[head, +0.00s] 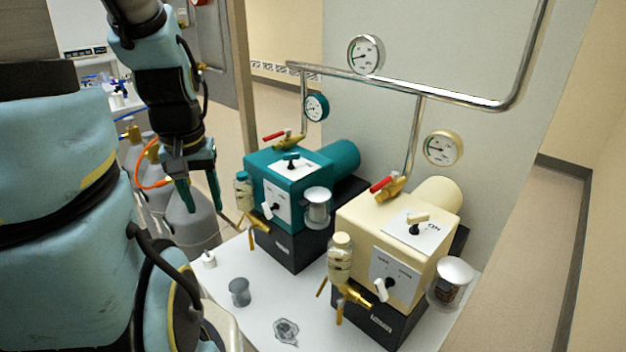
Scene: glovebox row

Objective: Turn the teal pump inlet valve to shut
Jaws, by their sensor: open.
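The teal pump (288,178) stands on the white bench at the centre of the head view. Its inlet valve (288,143) is a brass body at the pump's top rear, below a steel pipe. The valve's red lever (273,136) points left from the brass body; I cannot tell for certain whether the valve is open or shut. My gripper (203,208) points downward to the left of the teal pump, fingers apart and empty. It appears clear of the valve and lower than the lever in the picture.
A cream pump (390,240) with its own red-levered valve (391,187) stands at right. A steel manifold pipe (400,88) with gauges runs above. Grey gas cylinders (190,222) stand behind my gripper.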

